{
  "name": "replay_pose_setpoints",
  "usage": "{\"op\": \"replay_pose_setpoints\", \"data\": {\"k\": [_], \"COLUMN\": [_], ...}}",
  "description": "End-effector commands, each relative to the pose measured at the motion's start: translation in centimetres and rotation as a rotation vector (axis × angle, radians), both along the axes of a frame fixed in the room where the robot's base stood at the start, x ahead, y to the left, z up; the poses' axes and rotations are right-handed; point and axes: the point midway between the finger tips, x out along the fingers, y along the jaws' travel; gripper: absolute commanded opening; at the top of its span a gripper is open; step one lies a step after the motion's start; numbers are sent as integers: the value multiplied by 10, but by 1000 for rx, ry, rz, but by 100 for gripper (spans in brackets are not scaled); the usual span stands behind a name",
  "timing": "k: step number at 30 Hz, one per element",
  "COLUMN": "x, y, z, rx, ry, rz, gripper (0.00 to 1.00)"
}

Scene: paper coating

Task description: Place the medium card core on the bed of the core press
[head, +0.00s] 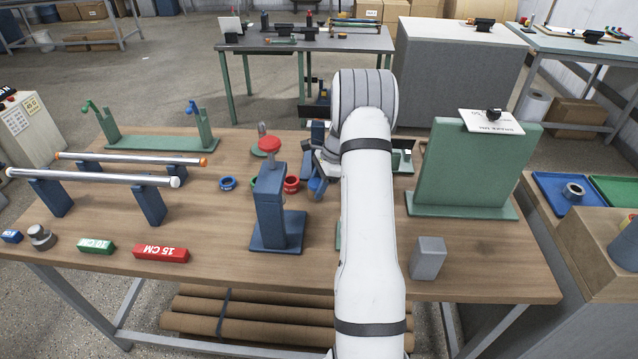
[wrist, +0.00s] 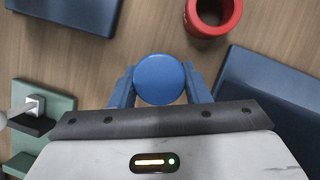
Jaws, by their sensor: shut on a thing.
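My gripper (wrist: 160,88) points down over the table. Its blue fingers are shut on a blue round piece (wrist: 159,79) with a flat, solid face. I cannot tell from its look whether this is the medium card core. In the head view my arm hides most of the gripper and the piece. A blue press-like stand with a red knob (head: 270,197) stands upright just left of my gripper; it looks like the core press.
A red ring (head: 291,184) and a blue ring (head: 227,183) lie near the stand. A grey block (head: 428,258) and a green upright panel (head: 462,165) stand to the right. Metal rods on blue supports (head: 50,197) fill the left. The front middle of the table is clear.

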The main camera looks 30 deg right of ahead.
Motion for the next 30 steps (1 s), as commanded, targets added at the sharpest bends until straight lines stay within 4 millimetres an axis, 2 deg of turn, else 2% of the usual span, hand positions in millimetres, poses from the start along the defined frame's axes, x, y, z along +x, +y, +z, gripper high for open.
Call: {"op": "replay_pose_setpoints", "data": {"k": [9, 10, 18, 25, 30], "x": [0, 0, 0, 0, 0], "y": [-1, -1, -1, -1, -7], "z": [-3, -3, -2, -1, 12], "rx": [-1, -1, -1, -1, -3], "ry": [-1, -1, -1, -1, -5], "rz": [0, 0, -2, -2, -3], "gripper": [21, 43, 64, 64, 64]}}
